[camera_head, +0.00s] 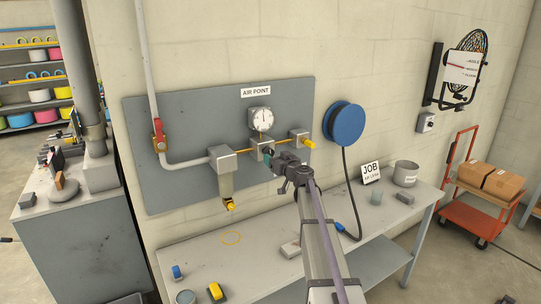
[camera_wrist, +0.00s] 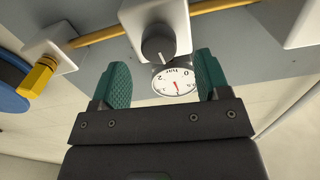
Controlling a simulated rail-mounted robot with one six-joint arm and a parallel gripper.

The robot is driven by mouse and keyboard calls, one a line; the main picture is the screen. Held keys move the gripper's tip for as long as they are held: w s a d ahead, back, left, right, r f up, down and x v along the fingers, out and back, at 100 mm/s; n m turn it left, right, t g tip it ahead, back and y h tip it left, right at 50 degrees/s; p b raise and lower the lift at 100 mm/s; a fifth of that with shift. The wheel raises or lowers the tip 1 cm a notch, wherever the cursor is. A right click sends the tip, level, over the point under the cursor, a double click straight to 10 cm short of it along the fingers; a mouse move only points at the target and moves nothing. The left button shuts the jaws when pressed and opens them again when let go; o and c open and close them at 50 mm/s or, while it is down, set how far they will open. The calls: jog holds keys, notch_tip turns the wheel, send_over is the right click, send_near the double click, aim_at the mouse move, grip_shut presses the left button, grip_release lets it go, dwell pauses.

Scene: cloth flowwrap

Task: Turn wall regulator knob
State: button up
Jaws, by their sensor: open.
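The regulator's dark round knob (camera_wrist: 158,49) sits on a pale grey block (camera_wrist: 160,18) in the wrist view. My gripper (camera_wrist: 162,76) is open, with a green ribbed finger on each side. The knob lies between and just beyond the fingertips, with no contact visible. The white gauge (camera_wrist: 175,82) with a red needle shows between the fingers. In the head view, the gauge (camera_head: 261,119) stands above the regulator block (camera_head: 260,145), and my gripper (camera_head: 272,160) is just below it, hiding the knob.
The grey AIR POINT panel (camera_head: 180,120) carries yellow piping, a red valve (camera_head: 159,133) and a filter (camera_head: 225,180). A blue hose reel (camera_head: 345,122) is right of it. The bench (camera_head: 215,262) below holds a JOB card (camera_head: 371,172), a grey pot (camera_head: 405,174) and small items.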

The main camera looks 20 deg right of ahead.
aim_at(271, 154)
jog(key=w, duration=0.4)
jog(key=shift+w+a, duration=0.15)
jog(key=shift+w, duration=0.05)
jog(key=shift+c, duration=0.3)
jog(key=c, duration=0.9)
jog(key=shift+o, duration=0.2)
